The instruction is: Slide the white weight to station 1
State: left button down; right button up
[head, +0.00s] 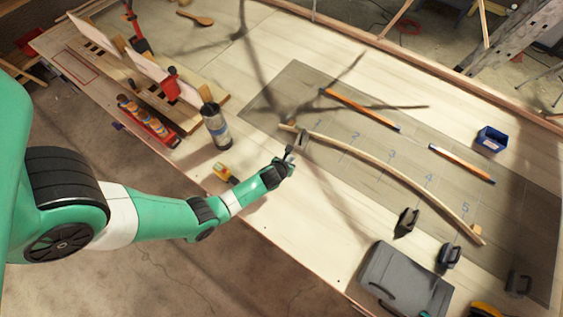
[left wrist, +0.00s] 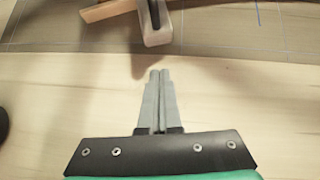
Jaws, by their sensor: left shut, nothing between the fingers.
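A long pale bent lath (head: 375,160) lies across a grey mat printed with station numbers. My right gripper is not in view.
Dark weights (head: 408,219) (head: 449,256) stand near the lath's lower right end, by a grey case (head: 405,282). Two orange strips (head: 360,109) (head: 462,163) and a blue box (head: 491,138) lie beyond the lath. A can (head: 216,127) and yellow tool (head: 224,173) stand left of my gripper.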

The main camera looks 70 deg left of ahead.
pick_arm(q)
jog(key=p+v, duration=0.3)
jog(key=v, duration=0.6)
jog(key=shift+s+r, duration=0.15)
jog(key=shift+r, duration=0.2)
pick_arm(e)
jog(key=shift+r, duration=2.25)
